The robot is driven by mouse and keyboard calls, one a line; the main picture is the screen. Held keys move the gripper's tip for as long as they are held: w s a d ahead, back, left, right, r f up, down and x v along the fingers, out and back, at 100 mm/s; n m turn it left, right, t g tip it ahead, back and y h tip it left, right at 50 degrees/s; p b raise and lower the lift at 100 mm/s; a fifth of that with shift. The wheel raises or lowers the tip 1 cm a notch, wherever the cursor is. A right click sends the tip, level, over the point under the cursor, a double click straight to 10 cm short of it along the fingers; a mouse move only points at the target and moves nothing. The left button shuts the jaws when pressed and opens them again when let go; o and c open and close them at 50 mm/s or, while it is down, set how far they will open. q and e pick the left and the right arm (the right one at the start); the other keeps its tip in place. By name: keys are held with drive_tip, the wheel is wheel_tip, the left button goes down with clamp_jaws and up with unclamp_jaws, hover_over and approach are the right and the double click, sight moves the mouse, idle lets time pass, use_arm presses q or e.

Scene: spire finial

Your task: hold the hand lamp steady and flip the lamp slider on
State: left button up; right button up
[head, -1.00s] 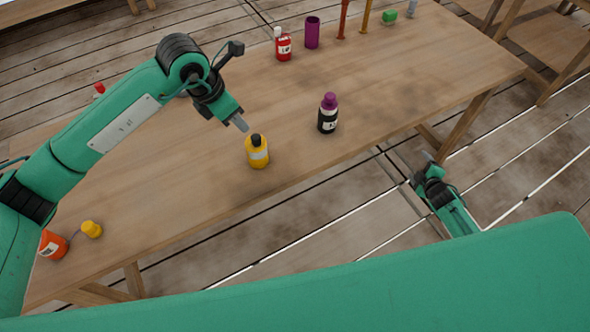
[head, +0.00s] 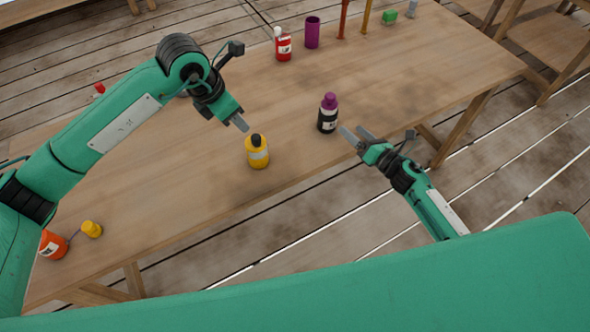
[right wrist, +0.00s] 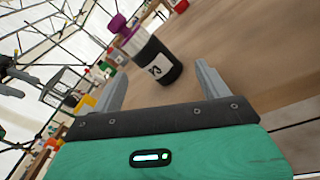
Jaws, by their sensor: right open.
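I cannot pick out a hand lamp or its slider for certain. A black bottle-shaped thing with a purple top and white label (head: 328,121) stands upright near the table's front edge; it also shows in the right wrist view (right wrist: 153,62). My right gripper (head: 353,132) is open and empty just to its right, fingers pointing towards it. In the right wrist view the thing appears beyond and between the two fingers (right wrist: 160,85). My left gripper (head: 240,123) hangs just behind and left of a yellow bottle with a black cap (head: 257,154); its finger gap is not clear.
An orange container (head: 53,244) and a yellow piece (head: 91,229) are at the near left.

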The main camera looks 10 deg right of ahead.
sight(253, 148)
drive_tip(key=s+a+n+g+y, duration=0.25)
drive_tip(key=s+a+n, duration=0.2)
drive_tip(key=a, duration=0.55)
drive_tip(key=s+a+n+g+y, duration=0.1)
drive_tip(key=s+a+n+y, duration=0.25)
drive_tip(key=a+n, duration=0.45)
drive_tip(key=w+a, duration=0.3)
drive_tip(key=a, duration=0.1)
drive_tip(key=w+a+m, duration=0.1)
drive_tip(key=w+a, duration=0.1)
drive_tip(key=a, duration=0.1)
drive_tip(key=w+a+m+h, duration=0.1)
drive_tip(key=w+a, duration=0.2)
drive_tip(key=a, duration=0.1)
drive_tip(key=shift+w+a, duration=0.3)
drive_tip(key=shift+c, duration=0.3)
